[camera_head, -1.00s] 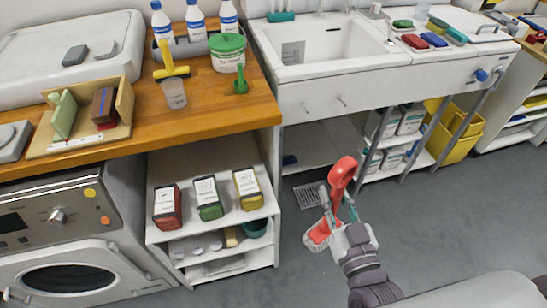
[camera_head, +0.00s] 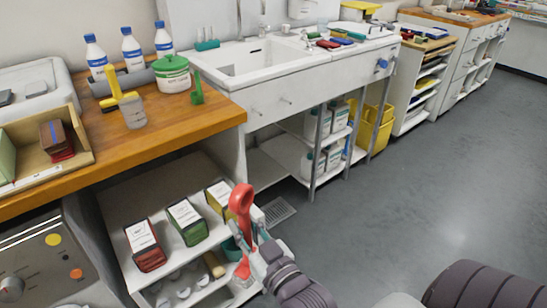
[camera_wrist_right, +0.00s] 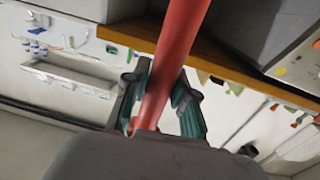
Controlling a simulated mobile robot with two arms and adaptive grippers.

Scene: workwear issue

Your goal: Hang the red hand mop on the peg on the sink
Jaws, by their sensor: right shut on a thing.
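The red hand mop (camera_head: 241,203) is upright in my right gripper (camera_head: 248,236), in front of the low shelf unit. Its looped grip points up and its lower end is partly hidden by the gripper. In the right wrist view the red shaft (camera_wrist_right: 165,72) passes between the closed fingers of the right gripper (camera_wrist_right: 158,103). The white sink (camera_head: 318,75) stands against the back wall, above and beyond the mop. Small pegs (camera_head: 287,100) stick out of its front face, clear of the mop. A blue knob (camera_head: 382,63) is at its right end. My left gripper is out of view.
A wooden counter (camera_head: 165,130) with bottles and a green-lidded tub (camera_head: 172,75) is left of the sink. Below it, the shelf unit holds several boxes (camera_head: 187,222). Sink legs (camera_head: 318,150) and yellow bins (camera_head: 376,128) stand beyond. The grey floor (camera_head: 430,190) at right is clear.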

